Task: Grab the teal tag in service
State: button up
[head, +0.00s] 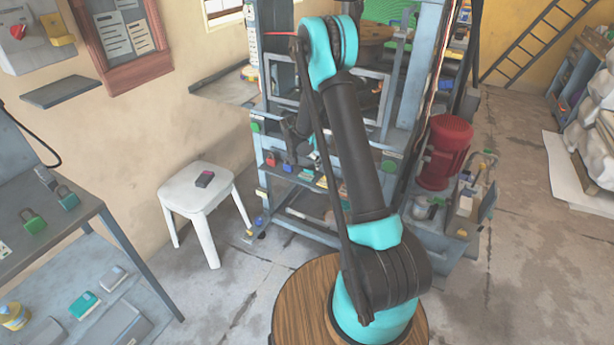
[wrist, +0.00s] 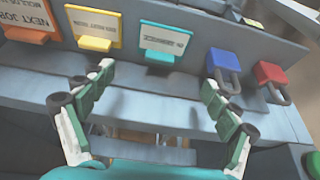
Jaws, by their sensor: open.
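In the wrist view the teal tag (wrist: 163,42) hangs on the grey panel of the press, a white card with teal edging and a teal tab at its lower end. Its print appears upside down and is too small to read surely. My gripper (wrist: 158,84) is open and empty, its two fingers spread in front of the panel. The teal tag lies between and beyond the fingertips, apart from both. In the head view my arm and the press frame (head: 398,95) hide most of the gripper.
A yellow tag (wrist: 94,28) and an orange tag (wrist: 28,18) hang left of the teal one. A blue padlock (wrist: 223,68) and a red padlock (wrist: 271,78) hang to its right, the blue one close to the right finger. A ledge (wrist: 150,110) runs below.

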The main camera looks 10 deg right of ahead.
aim_at(308, 170)
jog(key=shift+x, duration=3.1)
jog(key=shift+d, duration=0.1)
jog(key=shift+r, duration=0.1)
jog(key=shift+c, duration=0.3)
jog(key=c, duration=1.8)
jog(key=shift+c, duration=0.4)
jog(key=shift+r, duration=0.1)
